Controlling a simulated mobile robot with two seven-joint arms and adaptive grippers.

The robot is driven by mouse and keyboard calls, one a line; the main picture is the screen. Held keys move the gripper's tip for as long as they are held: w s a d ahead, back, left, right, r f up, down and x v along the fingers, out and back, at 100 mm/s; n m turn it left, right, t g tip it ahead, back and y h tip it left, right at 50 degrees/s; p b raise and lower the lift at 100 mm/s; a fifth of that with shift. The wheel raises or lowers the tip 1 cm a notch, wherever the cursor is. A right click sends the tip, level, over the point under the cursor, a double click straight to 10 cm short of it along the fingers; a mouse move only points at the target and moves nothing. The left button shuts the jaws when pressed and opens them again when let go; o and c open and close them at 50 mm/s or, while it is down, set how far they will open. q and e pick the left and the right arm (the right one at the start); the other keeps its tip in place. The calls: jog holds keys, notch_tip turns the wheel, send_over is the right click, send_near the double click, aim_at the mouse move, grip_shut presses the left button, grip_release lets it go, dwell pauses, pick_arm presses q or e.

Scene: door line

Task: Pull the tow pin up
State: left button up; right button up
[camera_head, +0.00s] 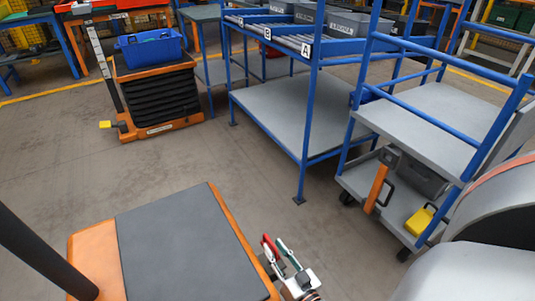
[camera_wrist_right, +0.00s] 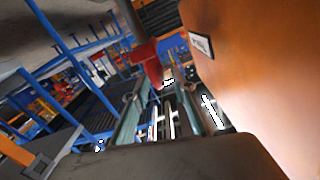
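A red part (camera_head: 269,246), which looks like the tow pin's handle, shows beside the orange body with a dark top at the bottom of the head view. In the right wrist view the red part (camera_wrist_right: 146,62) is at the fingertips, close to the orange wall. My right gripper (camera_head: 278,242) is at the red part. In the wrist view its fingers (camera_wrist_right: 158,78) stand apart with a gap between them. I cannot tell whether the red part is fully between the fingers or touches one. The pin's lower end is hidden. My left gripper is not in view.
The orange wall (camera_wrist_right: 255,80) with a white label (camera_wrist_right: 202,44) is close on the right. A grey-decked blue cart (camera_head: 430,115) stands at right, with a yellow item (camera_head: 419,222) low on it. A blue rack (camera_head: 300,110) and orange lift truck (camera_head: 160,128) are behind. Floor between is clear.

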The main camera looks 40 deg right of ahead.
jog(key=v, duration=0.5)
dwell(0.6)
